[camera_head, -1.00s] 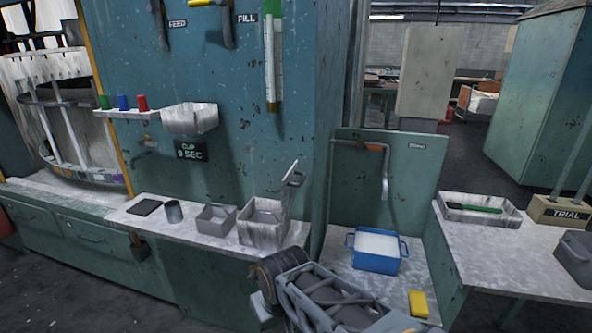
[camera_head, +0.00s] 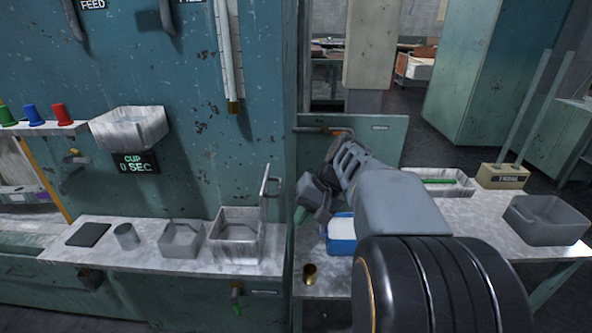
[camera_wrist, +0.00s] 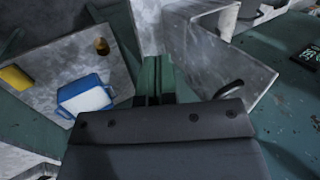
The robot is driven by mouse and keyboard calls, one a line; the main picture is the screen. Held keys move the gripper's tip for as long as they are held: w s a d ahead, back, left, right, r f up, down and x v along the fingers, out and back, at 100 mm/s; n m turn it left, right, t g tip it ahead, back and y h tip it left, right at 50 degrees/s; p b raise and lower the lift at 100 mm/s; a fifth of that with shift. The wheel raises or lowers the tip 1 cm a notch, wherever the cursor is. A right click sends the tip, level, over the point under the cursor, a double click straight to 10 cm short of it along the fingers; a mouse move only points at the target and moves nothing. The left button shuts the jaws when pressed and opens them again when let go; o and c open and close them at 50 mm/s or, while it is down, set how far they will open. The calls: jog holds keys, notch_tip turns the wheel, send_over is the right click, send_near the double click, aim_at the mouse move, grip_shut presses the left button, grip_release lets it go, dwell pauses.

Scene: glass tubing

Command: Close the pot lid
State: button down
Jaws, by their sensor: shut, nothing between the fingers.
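The grey, worn metal pot (camera_head: 236,248) is an open square box on the left counter in the head view. Its lid (camera_head: 264,215) stands upright at the pot's right side, with a bent handle (camera_head: 271,182) near its top. In the wrist view the lid (camera_wrist: 218,62) is a large grey slab right of my fingers, with the dark curved handle (camera_wrist: 230,89) near its lower edge. My gripper (camera_head: 301,214) is to the right of the lid in the head view. In the wrist view its green fingers (camera_wrist: 156,80) are together, empty and apart from the handle.
A grey bin (camera_head: 181,240), a cup (camera_head: 127,237) and a dark flat pad (camera_head: 88,234) stand left of the pot. A blue tub (camera_head: 341,233) and a brass cup (camera_head: 310,273) are on the lower counter. A yellow block (camera_wrist: 15,78) shows in the wrist view.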

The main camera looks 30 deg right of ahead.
jog(key=w+d+r+m+t+y+p, duration=0.1)
jog(key=w+d+r+t+y+p, duration=0.2)
jog(key=d+r, duration=0.75)
jog(key=a+r+p+x, duration=0.1)
jog(key=x, duration=1.1)
jog(key=shift+w+a+y, duration=0.15)
jog(key=shift+a+y, duration=0.1)
jog(key=shift+y, duration=0.15)
